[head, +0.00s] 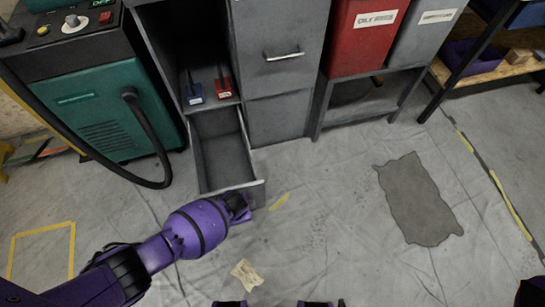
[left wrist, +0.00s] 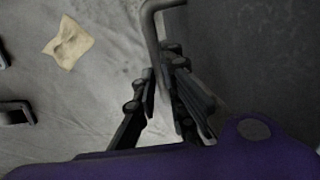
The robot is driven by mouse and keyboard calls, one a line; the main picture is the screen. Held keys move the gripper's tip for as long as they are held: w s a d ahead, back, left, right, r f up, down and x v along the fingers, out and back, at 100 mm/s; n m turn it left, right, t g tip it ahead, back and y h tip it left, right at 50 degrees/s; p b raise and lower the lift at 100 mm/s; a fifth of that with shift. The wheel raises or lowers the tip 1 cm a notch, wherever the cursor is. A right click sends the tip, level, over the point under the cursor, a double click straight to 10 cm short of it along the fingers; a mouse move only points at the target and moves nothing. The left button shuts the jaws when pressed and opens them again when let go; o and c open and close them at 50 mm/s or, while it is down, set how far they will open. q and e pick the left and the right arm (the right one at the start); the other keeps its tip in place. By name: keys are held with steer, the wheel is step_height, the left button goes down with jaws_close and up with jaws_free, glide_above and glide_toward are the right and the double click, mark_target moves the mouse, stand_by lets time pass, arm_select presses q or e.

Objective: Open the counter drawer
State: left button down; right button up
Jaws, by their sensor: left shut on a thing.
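The grey counter drawer (head: 224,160) is pulled out from the low left part of the grey cabinet, and its empty inside shows in the head view. My left gripper (head: 243,208) is at the drawer's front, with its fingertips partly hidden behind my wrist. In the left wrist view, the drawer's dark front (left wrist: 255,60) fills the right side. A bar handle (left wrist: 150,22) stands out from it, and my left gripper's fingers (left wrist: 165,82) are closed around the bar. My right gripper does not show.
A green machine (head: 110,125) with a black hose (head: 150,150) stands left of the drawer. A red bin (head: 360,38) is on a rack at the right. A crumpled beige rag (head: 246,274) lies on the floor. The sheeted floor right of the drawer is clear around a flat grey patch (head: 415,200).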

arm_select(q)
steer(key=shift+s, duration=0.1)
steer(key=c, duration=1.9)
jaws_free()
steer(key=shift+o, duration=0.2)
step_height(320, 180, up, 12)
steer(key=s, duration=0.2)
steer(key=shift+d, duration=0.3)
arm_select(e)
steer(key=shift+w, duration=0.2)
arm_select(q)
steer(key=shift+s+f, duration=0.1)
steer(key=shift+f, duration=0.05)
